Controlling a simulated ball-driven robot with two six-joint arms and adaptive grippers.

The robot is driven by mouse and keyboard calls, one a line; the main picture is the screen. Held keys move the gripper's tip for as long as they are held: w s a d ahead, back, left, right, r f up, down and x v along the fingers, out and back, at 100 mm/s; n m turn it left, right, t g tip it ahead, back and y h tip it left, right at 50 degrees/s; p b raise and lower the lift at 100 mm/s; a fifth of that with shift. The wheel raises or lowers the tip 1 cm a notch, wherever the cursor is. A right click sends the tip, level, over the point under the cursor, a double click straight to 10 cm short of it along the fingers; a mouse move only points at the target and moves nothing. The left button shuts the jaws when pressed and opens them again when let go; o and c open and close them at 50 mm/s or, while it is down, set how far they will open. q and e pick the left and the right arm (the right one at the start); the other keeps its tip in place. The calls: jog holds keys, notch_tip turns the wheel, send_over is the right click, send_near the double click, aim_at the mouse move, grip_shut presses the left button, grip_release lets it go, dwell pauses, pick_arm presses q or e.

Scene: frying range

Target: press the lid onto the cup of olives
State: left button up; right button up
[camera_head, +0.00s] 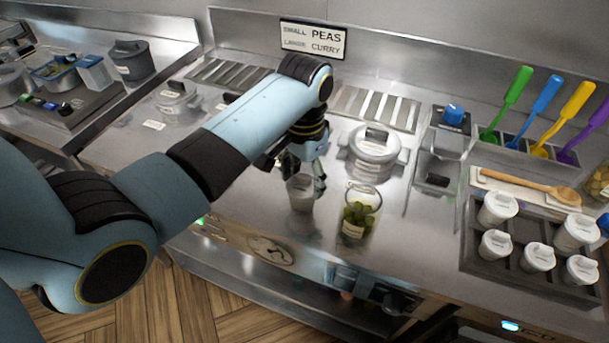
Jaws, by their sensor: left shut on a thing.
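A clear container of green olives (357,216) stands upright on the steel counter, with a white label low on its front. I cannot tell whether a lid covers its top. Left of it is a whitish, translucent cup (301,194), upright, its contents unclear. My left gripper (303,177) points down at this cup's top, with a dark finger along its right side. It appears shut on the cup, though its fingers and the arm partly hide the contact. I cannot make out a separate loose lid. My right gripper is out of view.
A dark tray (517,283) with several white lidded cups is at the right. A lidded pot (375,154) stands behind the olives. A wooden spoon (530,186) and coloured spatulas are at the back right. Counter between olives and tray is clear.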

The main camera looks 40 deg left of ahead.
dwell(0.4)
pick_arm(q)
jog(key=o, duration=1)
jog(key=shift+o, duration=0.2)
jog(key=shift+r, duration=3.5)
jog(key=shift+c, duration=0.4)
grip_shut()
